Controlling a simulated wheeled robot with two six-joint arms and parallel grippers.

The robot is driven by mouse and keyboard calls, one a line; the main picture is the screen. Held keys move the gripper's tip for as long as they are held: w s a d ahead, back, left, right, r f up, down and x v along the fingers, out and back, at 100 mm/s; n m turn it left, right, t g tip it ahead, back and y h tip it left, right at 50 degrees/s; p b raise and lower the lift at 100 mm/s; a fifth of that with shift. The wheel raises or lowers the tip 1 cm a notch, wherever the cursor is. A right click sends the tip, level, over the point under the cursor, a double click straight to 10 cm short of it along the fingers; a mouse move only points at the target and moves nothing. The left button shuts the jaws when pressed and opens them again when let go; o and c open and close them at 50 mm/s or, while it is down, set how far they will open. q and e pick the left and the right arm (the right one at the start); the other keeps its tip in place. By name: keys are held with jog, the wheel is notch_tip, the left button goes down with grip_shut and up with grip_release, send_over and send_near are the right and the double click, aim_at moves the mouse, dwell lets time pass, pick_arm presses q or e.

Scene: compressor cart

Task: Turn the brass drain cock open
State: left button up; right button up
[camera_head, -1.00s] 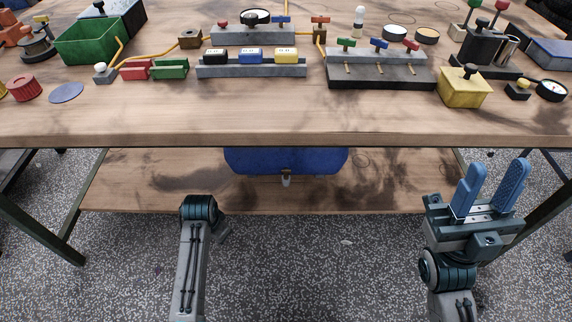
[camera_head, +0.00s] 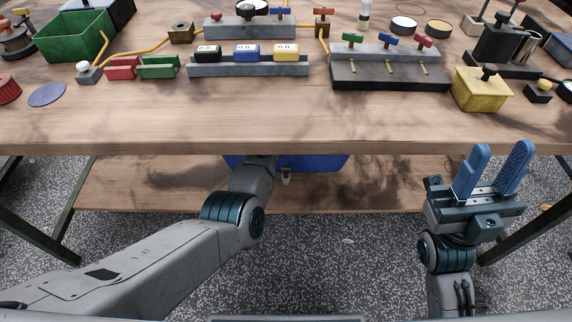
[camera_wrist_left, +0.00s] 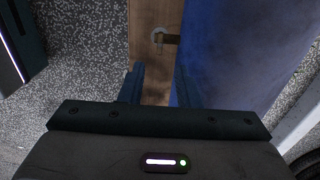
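The blue tank (camera_head: 318,162) sits on the lower shelf, mostly hidden by the tabletop. The small drain cock (camera_head: 286,174) shows at its front, with a pale outlet below; its handle is too small to read there. In the left wrist view the cock (camera_wrist_left: 161,37) sticks out from the blue tank wall (camera_wrist_left: 225,50), with a pale curved part and a dark brownish stub. My left gripper (camera_wrist_left: 158,82) is open and empty, its fingers pointing toward the cock but short of it. The tabletop hides it in the head view. My right gripper (camera_head: 493,170) is open and empty, fingers up, right of the shelf.
The wooden tabletop (camera_head: 200,130) overhangs the left arm's reach. The lower shelf (camera_head: 140,185) is bare left of the tank. Table legs (camera_head: 35,235) stand at both sides. A yellow box (camera_head: 478,92) and a row of coloured valves stand on top.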

aim_at(286, 170)
pick_arm(q)
notch_tip(286, 170, down, 9)
jog(key=b, duration=0.3)
jog(key=shift+b, duration=0.35)
grip_shut()
